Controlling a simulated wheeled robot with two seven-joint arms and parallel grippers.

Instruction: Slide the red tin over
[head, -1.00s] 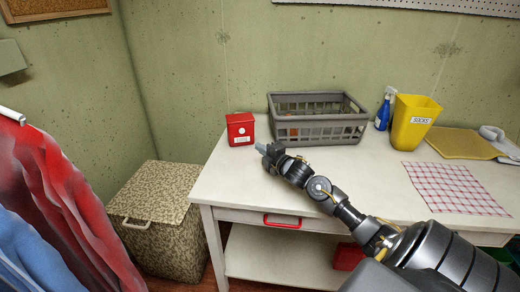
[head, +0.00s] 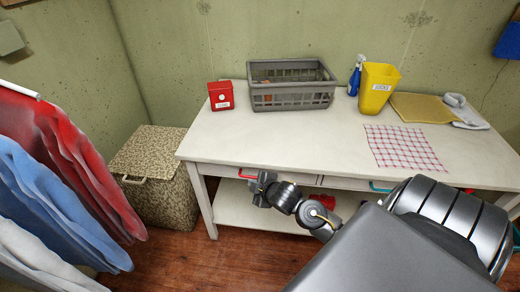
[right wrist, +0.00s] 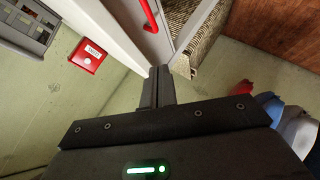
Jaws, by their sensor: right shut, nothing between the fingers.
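The red tin (head: 221,95), a small box with a white label, stands upright on the left end of the white table (head: 300,140), left of the grey basket. It also shows in the right wrist view (right wrist: 88,55), at the upper left. My right gripper (head: 260,186) is in front of the table's front edge, lower than the tabletop and well apart from the tin. Its fingers (right wrist: 158,85) are shut with nothing between them. My left gripper is not in view.
The grey basket (head: 291,94) stands just right of the tin. A yellow bin (head: 377,90), a blue spray bottle (head: 355,78) and a checked cloth (head: 402,148) are farther right. A patterned hamper (head: 152,175) stands left of the table.

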